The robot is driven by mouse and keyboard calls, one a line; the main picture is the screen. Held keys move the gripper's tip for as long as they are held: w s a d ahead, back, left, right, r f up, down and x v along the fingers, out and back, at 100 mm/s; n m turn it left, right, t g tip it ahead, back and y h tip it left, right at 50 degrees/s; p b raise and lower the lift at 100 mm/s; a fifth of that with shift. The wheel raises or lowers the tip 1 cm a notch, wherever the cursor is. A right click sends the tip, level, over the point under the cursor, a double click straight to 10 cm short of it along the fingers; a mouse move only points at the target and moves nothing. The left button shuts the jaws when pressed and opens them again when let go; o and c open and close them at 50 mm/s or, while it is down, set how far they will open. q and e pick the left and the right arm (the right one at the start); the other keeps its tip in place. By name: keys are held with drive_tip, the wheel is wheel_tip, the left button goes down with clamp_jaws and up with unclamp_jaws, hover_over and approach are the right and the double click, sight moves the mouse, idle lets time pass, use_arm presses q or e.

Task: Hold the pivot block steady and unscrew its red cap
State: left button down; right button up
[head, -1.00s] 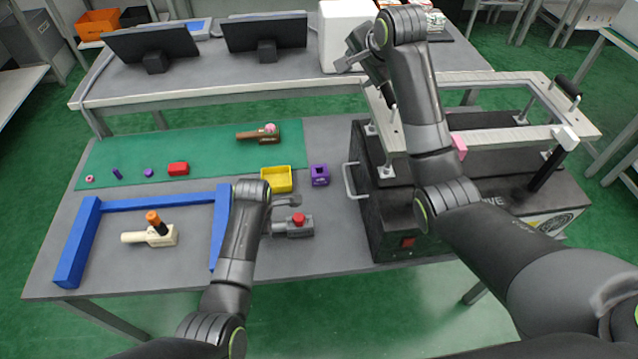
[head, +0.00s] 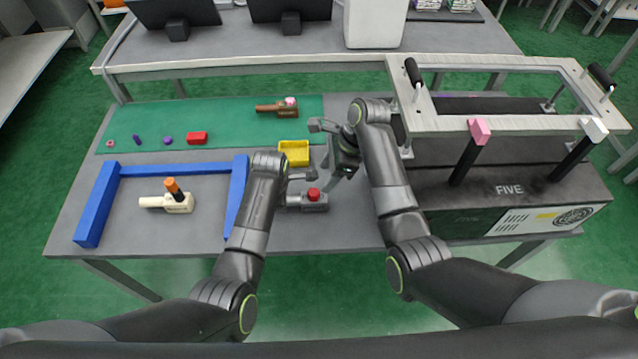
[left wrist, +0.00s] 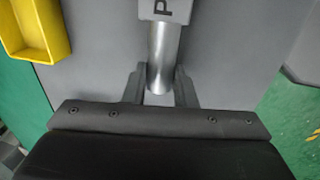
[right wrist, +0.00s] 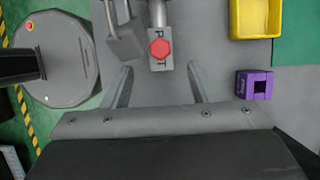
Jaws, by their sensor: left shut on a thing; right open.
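The pivot block (head: 318,206) is a grey block lying on the table, with a red cap (head: 313,193) on top. In the right wrist view the cap (right wrist: 160,48) looks hexagonal and sits on the lettered block. My right gripper (head: 336,180) is open and empty, above and just right of the block. In the right wrist view, the cap lies ahead of the gap between its fingertips (right wrist: 160,68), apart from both.
A yellow tray (head: 305,163) lies behind the block, and a purple block (right wrist: 254,85) is nearby. A blue frame (head: 92,215) and a cream block with an orange top (head: 180,204) lie left. A black machine (head: 560,185) stands right.

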sight(314, 191)
drive_tip(key=x, duration=0.7)
drive_tip(key=shift+a+f, duration=0.15)
drive_tip(key=shift+f, duration=0.1)
drive_tip(key=c, duration=1)
drive_tip(key=n+g, duration=0.1)
drive_tip(key=n, duration=0.1)
drive_tip(key=n+g, duration=0.1)
drive_tip(key=n, duration=0.2)
drive_tip(key=shift+w+r+n+h, duration=0.1)
drive_tip(key=shift+w+n+h, duration=0.1)
drive_tip(key=shift+n+h, duration=0.1)
drive_tip(key=n+g, duration=0.1)
drive_tip(key=n, duration=0.1)
drive_tip(key=n+h, duration=0.1)
drive_tip(key=n, duration=0.2)
drive_tip(key=shift+w+a+g, duration=0.1)
drive_tip(key=shift+a+g, duration=0.05)
drive_tip(key=shift+g, duration=0.25)
drive_tip(key=o, duration=1.1)
